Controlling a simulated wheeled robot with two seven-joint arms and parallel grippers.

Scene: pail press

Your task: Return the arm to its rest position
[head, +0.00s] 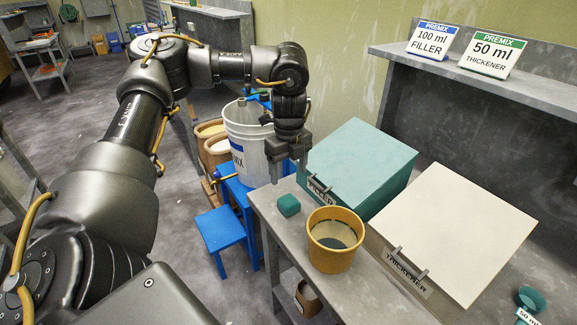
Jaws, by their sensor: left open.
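My left arm (135,125) reaches in from the left and bends over to the bench. My left gripper (289,172) points down with its fingers apart and nothing between them. It hangs in front of the white pail's right side, above the bench's left end and left of the teal FILLER bin (362,165). The white pail (242,135) stands on a blue stand (238,190), partly hidden by my arm and gripper. My right gripper is out of view.
A mustard tub (322,262) with some material inside and a small teal cup (288,205) stand on the grey bench (275,230). A cream-lidded THICKENER bin (455,225) is at right. Premix signs (433,40) stand on the shelf behind. A blue step (220,228) is below.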

